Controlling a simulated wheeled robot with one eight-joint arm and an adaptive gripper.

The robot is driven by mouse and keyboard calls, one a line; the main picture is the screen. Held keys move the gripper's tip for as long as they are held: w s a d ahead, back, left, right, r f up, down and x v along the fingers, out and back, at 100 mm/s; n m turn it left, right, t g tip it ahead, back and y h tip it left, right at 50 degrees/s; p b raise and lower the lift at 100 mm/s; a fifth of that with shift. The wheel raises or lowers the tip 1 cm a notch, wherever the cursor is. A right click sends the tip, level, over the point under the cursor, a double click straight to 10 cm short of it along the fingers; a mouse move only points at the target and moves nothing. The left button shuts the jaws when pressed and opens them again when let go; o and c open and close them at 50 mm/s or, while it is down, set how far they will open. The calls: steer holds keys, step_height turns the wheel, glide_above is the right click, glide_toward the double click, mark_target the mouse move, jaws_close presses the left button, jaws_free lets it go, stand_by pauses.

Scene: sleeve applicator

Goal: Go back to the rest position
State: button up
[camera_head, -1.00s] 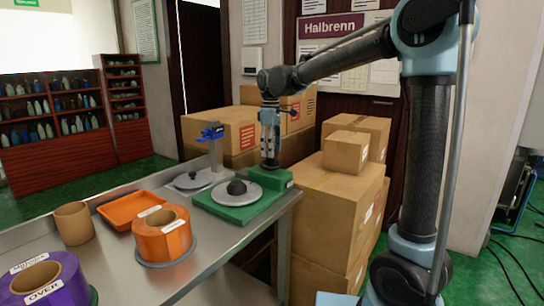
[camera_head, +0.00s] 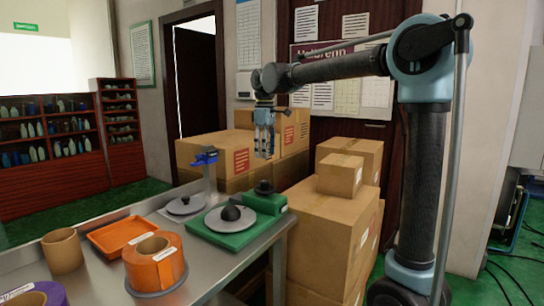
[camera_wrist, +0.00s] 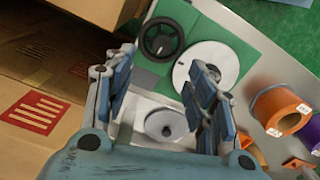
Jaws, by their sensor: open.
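My gripper (camera_head: 264,148) is open and empty. It hangs pointing down in the air above the far end of the metal table, near the green applicator (camera_head: 236,236). In the wrist view its two fingers (camera_wrist: 158,95) stand apart with nothing between them; a pale disc on the table shows beyond them. The applicator carries a light round plate (camera_head: 230,222) with a black knob on it, and a dark round part at its back right. It also shows in the wrist view (camera_wrist: 200,30).
An orange roll (camera_head: 165,265), an orange tray (camera_head: 120,235) and a brown cardboard tube (camera_head: 63,250) sit on the metal table (camera_head: 205,278). A blue-topped stand (camera_head: 206,160) is behind the applicator. Stacked cardboard boxes (camera_head: 325,225) stand close to the right.

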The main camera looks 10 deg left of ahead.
steer(key=s+d+f+m, duration=0.3)
steer(key=d, duration=0.6)
steer(key=s+d+f+m+t, duration=0.1)
steer(key=s+d+f+m, duration=0.15)
steer(key=d, duration=0.65)
steer(key=s+d+f+m, duration=0.2)
steer(key=s+d+f, duration=0.1)
steer(key=d, duration=0.6)
steer(key=s+d+f+m, duration=0.4)
steer(key=s+d+f, duration=0.2)
steer(key=f, duration=0.3)
steer(key=s+d+f+m+t, duration=0.1)
steer(key=s+d+f+m, duration=0.3)
steer(key=s+d+f, duration=0.3)
step_height(320, 180, down, 3)
steer(key=shift+s+d+r, duration=0.1)
steer(key=shift+s+d, duration=0.2)
steer(key=shift+s, duration=0.75)
steer(key=shift+m, duration=0.25)
